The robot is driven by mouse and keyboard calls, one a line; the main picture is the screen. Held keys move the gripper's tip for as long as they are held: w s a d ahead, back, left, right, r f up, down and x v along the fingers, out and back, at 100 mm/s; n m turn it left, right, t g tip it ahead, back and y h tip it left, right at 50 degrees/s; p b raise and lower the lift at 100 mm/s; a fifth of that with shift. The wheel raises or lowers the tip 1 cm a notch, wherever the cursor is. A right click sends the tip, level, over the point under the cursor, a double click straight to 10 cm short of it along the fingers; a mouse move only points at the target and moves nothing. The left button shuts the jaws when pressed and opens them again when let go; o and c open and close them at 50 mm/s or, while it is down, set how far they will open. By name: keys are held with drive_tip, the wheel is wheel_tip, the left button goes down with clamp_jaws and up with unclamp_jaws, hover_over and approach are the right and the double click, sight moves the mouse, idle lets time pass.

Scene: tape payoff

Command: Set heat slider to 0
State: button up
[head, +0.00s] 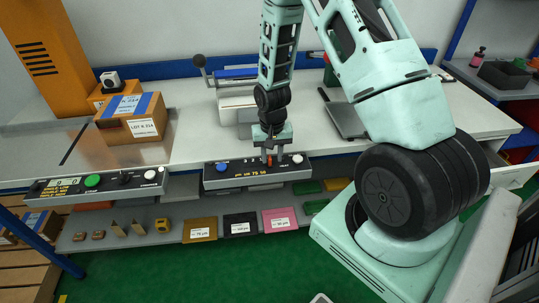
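A grey control panel (236,182) is fixed along the bench's front edge, below the middle of the head view. It has a blue button (222,167), a yellow-lit readout (258,187) that seems to show 75 and 50, and a white knob (298,158). My gripper (271,156) points down at the panel's right half. A small orange-red piece, perhaps the heat slider (269,161), shows at its fingertips. The fingers partly hide it, and I cannot tell whether they grip it or only stand around it.
A second panel (110,190) with a green button (93,181) lies to the left. A cardboard box (142,128) sits on the bench. A lever press (233,88) stands behind my gripper. A shelf below holds several coloured packets, and the green floor in front is mostly clear.

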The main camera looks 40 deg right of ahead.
drive_tip(key=shift+a, duration=0.1)
wheel_tip(320, 180, up, 17)
drive_tip(key=b, duration=0.1)
drive_tip(key=shift+r+b, duration=0.2)
drive_tip(key=shift+b, duration=0.2)
idle(0.6)
